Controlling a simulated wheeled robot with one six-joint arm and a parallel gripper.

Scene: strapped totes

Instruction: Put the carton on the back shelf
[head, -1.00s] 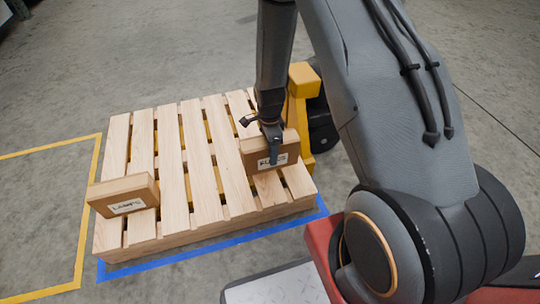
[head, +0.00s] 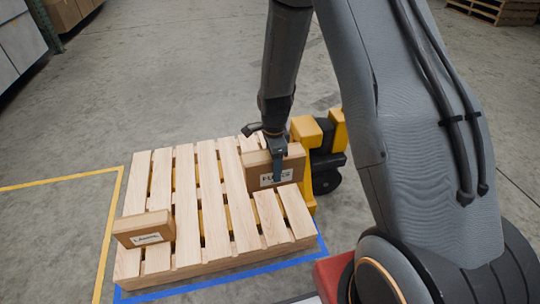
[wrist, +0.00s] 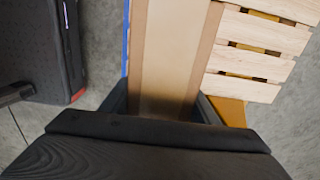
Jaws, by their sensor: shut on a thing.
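A brown carton (head: 263,164) with a white label, its print hard to read, is at the right part of the wooden pallet (head: 208,182). My gripper (head: 275,152) points down and is shut on this carton, one finger over its labelled front face. In the wrist view the carton (wrist: 170,50) fills the middle, between the two dark fingers. I cannot tell for sure how far it is above the slats. A second labelled carton (head: 144,228) lies on the pallet's front left. No back shelf is clearly recognisable.
A yellow pallet jack (head: 306,132) stands behind the pallet at right. Blue tape (head: 230,276) and yellow tape (head: 112,215) mark the floor. A green post (head: 45,25), brown boxes (head: 72,12) and grey boxes (head: 18,45) stand far left. Another pallet (head: 495,10) is far right. The floor behind is clear.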

